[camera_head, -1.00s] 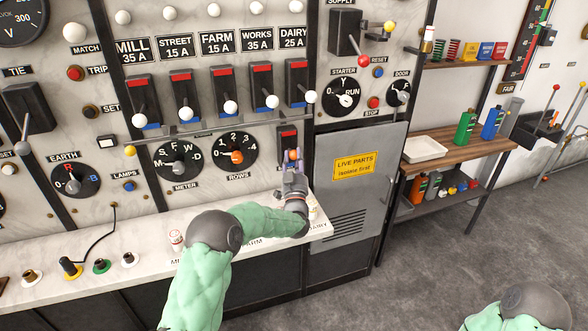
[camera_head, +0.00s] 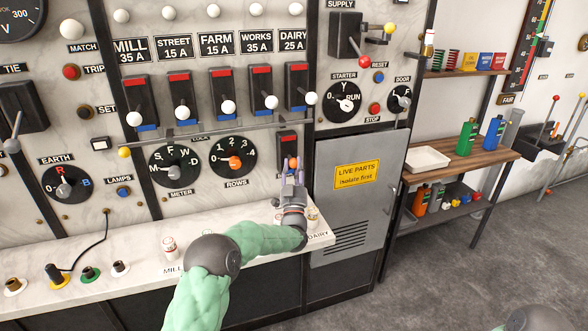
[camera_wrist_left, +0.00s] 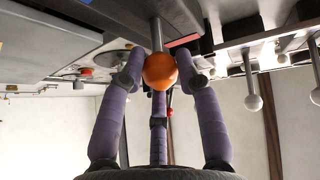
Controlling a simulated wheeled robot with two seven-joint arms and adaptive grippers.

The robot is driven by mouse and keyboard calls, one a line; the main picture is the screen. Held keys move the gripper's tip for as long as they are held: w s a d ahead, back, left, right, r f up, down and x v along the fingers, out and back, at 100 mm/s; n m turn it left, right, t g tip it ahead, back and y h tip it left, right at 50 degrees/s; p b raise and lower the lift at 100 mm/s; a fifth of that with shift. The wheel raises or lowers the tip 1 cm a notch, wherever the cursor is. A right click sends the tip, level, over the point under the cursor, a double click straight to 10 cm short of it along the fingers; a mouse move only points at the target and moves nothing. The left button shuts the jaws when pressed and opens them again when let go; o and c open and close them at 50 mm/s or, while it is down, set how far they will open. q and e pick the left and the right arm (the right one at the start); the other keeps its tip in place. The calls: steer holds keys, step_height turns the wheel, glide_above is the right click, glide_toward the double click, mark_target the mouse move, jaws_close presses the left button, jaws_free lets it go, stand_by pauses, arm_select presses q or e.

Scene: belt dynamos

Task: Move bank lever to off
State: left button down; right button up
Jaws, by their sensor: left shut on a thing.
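The lever with an orange ball knob (camera_head: 292,161) sits on a small black switch plate (camera_head: 287,143) below the row of larger levers, at the panel's right side. A red strip shows at the plate's top. The knob is low on the plate, and the fingers hide the plate's bottom. My left gripper (camera_head: 292,172) is shut on the orange knob from the front. In the left wrist view the orange ball (camera_wrist_left: 160,71) sits between its purple fingers, with a metal stem running up into the black switch body (camera_wrist_left: 165,15). My right gripper is out of view.
Several white-knobbed levers (camera_head: 228,107) stand above, with a rail (camera_head: 215,130) below them. The rows dial (camera_head: 235,162) is just left of the gripper. The grey cabinet door (camera_head: 357,190) is to the right. A white ledge (camera_head: 140,264) lies under the panel.

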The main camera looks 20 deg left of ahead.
arm_select(q)
steer(key=shift+f, duration=0.3)
steer(key=c, duration=0.9)
jaws_free()
steer(key=shift+w, duration=0.1)
steer(key=shift+o, duration=0.2)
steer(key=shift+r, duration=0.15)
